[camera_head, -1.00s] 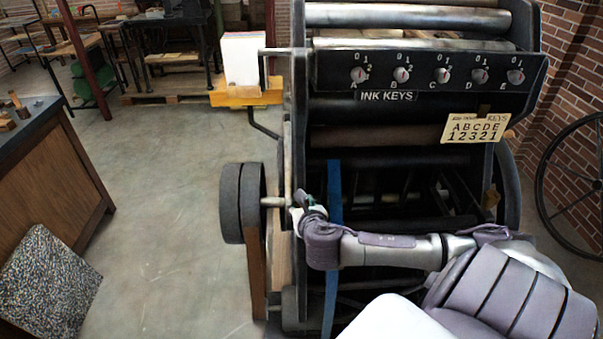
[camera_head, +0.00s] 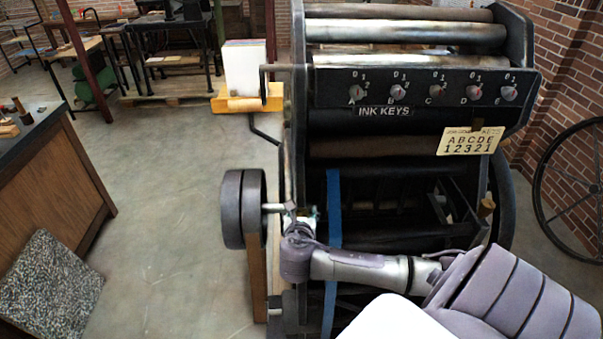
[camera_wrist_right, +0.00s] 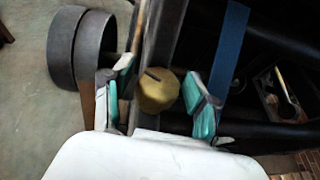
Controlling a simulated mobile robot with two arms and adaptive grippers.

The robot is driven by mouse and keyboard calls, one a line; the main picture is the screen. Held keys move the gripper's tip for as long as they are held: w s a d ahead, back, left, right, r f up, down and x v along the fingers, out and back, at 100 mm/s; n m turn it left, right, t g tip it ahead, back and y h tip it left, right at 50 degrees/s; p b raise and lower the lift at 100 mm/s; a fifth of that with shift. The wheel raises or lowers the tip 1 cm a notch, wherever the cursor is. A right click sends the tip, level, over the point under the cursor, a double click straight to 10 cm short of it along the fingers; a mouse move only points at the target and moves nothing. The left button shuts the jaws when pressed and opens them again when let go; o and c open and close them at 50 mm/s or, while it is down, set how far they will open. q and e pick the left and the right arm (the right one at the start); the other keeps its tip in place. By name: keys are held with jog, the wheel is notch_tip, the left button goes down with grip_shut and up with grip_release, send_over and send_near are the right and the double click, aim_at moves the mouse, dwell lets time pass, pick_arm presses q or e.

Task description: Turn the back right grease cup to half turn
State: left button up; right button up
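A brass grease cup (camera_wrist_right: 157,90) with a dark slot-like mark on its top shows in the right wrist view, against the press's side frame. My right gripper (camera_wrist_right: 162,98) is open, with its teal finger pads on either side of the cup and apparent gaps to it. In the head view, my right gripper (camera_head: 300,218) is at the left side of the press, near the shaft of the dark wheel; the cup there is hidden by the gripper. Another brass-coloured cup (camera_head: 487,205) shows on the press's right side. I cannot tell which position name each cup has. My left gripper is not in view.
The dark wheel (camera_head: 241,208) stands close left of my right gripper. A blue strap (camera_head: 333,205) hangs just right of it. The ink key panel (camera_head: 425,88) and a yellow key card (camera_head: 470,141) are above. Open floor (camera_head: 170,220) lies left.

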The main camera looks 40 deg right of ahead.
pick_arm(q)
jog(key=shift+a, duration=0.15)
pick_arm(e)
jog(key=v, duration=1.2)
jog(key=shift+f, duration=0.1)
